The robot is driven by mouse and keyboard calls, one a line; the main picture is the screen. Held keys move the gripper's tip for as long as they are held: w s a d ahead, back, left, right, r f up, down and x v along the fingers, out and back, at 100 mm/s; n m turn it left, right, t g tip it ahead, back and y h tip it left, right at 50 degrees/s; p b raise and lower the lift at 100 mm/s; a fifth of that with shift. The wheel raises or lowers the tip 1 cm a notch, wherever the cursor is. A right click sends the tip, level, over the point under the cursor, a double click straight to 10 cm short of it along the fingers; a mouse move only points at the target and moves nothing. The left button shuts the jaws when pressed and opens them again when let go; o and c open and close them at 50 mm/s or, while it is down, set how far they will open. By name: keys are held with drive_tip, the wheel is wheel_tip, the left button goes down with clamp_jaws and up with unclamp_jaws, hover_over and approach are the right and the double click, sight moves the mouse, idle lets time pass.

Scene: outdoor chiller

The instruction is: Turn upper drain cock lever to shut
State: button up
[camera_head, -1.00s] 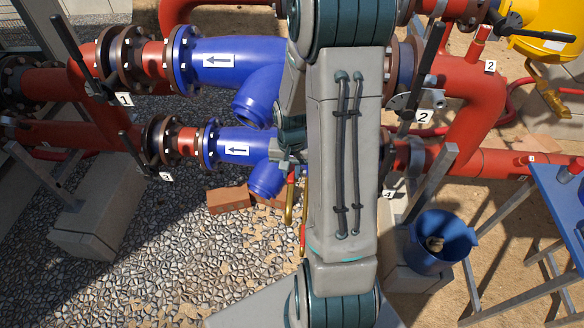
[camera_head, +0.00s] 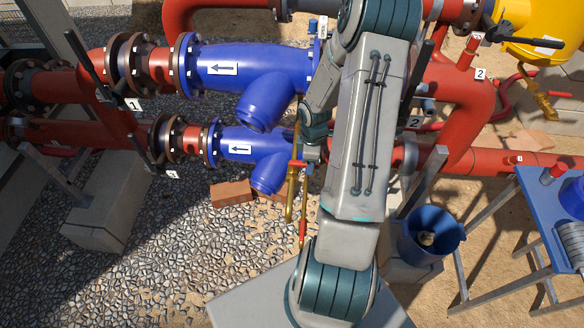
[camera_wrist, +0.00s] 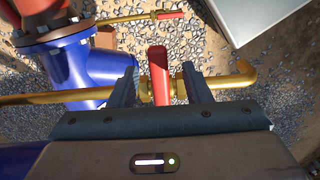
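In the wrist view my gripper (camera_wrist: 161,82) is open, with one dark finger on each side of a red lever (camera_wrist: 158,70). Gaps show between the lever and both fingers. The lever stands across a brass drain pipe (camera_wrist: 228,82), at its valve body. A second red lever (camera_wrist: 171,15) lies in line with another brass pipe (camera_wrist: 125,19) farther off. In the head view my gripper (camera_head: 312,154) is beside the red crosswise lever (camera_head: 299,164), partly hidden by my arm. The other red lever (camera_head: 303,232) is lower, in line with its pipe.
Two blue strainers (camera_head: 258,68) (camera_head: 252,146) on red pipes stand left of my arm. Black valve handles (camera_head: 88,50) are at the left. A blue bucket (camera_head: 430,239) and a blue table (camera_head: 548,205) are at the right. Gravel (camera_head: 190,265) lies open below.

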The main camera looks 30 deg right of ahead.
drive_tip(key=o, duration=0.5)
wheel_tip(320, 180, up, 7)
drive_tip(key=p, duration=0.6)
